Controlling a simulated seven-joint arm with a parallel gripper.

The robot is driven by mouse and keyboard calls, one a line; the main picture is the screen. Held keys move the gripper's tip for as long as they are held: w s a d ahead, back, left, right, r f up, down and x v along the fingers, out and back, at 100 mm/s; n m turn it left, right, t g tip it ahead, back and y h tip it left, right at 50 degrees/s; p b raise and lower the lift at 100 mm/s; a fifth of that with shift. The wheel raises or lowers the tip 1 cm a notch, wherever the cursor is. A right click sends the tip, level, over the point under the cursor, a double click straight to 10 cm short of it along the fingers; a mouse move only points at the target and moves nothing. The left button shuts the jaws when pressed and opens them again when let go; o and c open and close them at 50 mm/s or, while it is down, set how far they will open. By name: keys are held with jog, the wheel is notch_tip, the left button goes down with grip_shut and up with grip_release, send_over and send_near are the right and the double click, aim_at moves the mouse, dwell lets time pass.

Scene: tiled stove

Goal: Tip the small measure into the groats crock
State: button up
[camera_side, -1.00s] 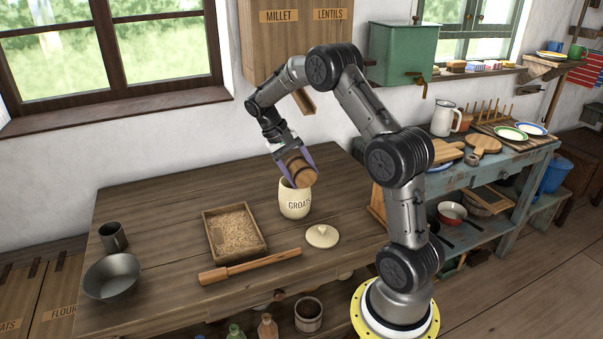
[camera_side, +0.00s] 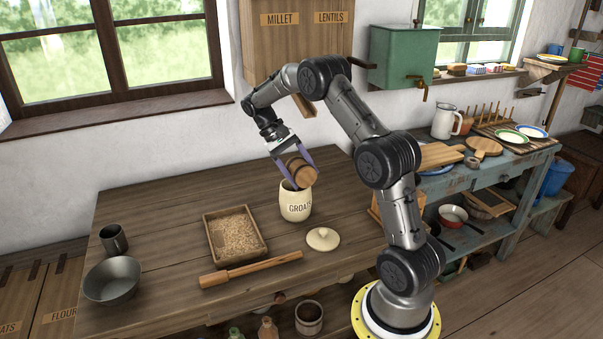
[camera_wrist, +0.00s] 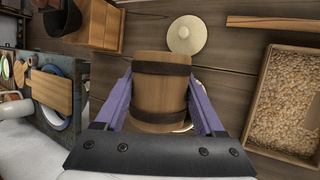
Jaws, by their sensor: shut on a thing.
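The small measure (camera_side: 300,172) is a wooden cup with dark bands. My gripper (camera_side: 294,173) is shut on it and holds it tilted over the groats crock. The measure (camera_wrist: 160,90) fills the middle of the wrist view between the purple fingers. The cream groats crock (camera_side: 297,207), labelled GROATS, stands upright on the table just below the measure. The measure hides part of the crock's mouth; I cannot tell what is inside either. In the wrist view the measure covers nearly all of the crock. The crock's round cream lid (camera_side: 323,239) lies on the table to its right.
A wooden tray of grain (camera_side: 235,236) is left of the crock. A wooden rolling pin or stick (camera_side: 250,270) lies in front. A metal bowl (camera_side: 111,281) and dark mug (camera_side: 113,239) stand at the left. The table behind the tray is clear.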

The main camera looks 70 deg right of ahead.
dwell(0.3)
jog(key=shift+w+d+r+g+y, duration=0.2)
jog(key=shift+r+g+y, duration=0.1)
jog(key=shift+g+y, duration=0.3)
jog(key=shift+n, duration=0.3)
dwell(0.4)
jog(key=shift+w+d+r+g+y, duration=0.25)
jog(key=shift+g+y, duration=0.25)
jog(key=shift+g, duration=0.4)
jog(key=shift+r, duration=0.1)
dwell(1.1)
jog(key=shift+a, duration=0.1)
